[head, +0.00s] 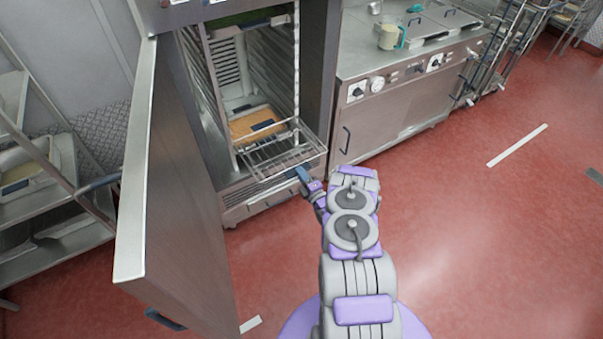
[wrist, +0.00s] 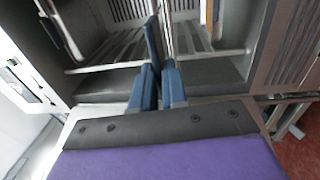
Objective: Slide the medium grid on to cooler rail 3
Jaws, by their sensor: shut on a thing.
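The wire grid (head: 283,152) shows in the head view, with its front part sticking out of the open cooler (head: 262,75) and its back part inside the opening. It sits low in the cooler. My gripper (head: 304,174) is shut on the grid's front edge, near its right corner. In the wrist view my blue fingers (wrist: 158,88) are close together in front of the cooler opening, and the gripped part is hard to make out. Ribbed side rails (head: 222,62) line the cooler walls. I cannot tell which rail the grid is on.
The cooler door (head: 170,175) stands wide open on the left. A tan tray (head: 254,124) lies inside, behind the grid. A steel counter (head: 395,100) stands to the right, and a shelf rack (head: 50,190) on the far left. The red floor (head: 490,230) to the right is clear.

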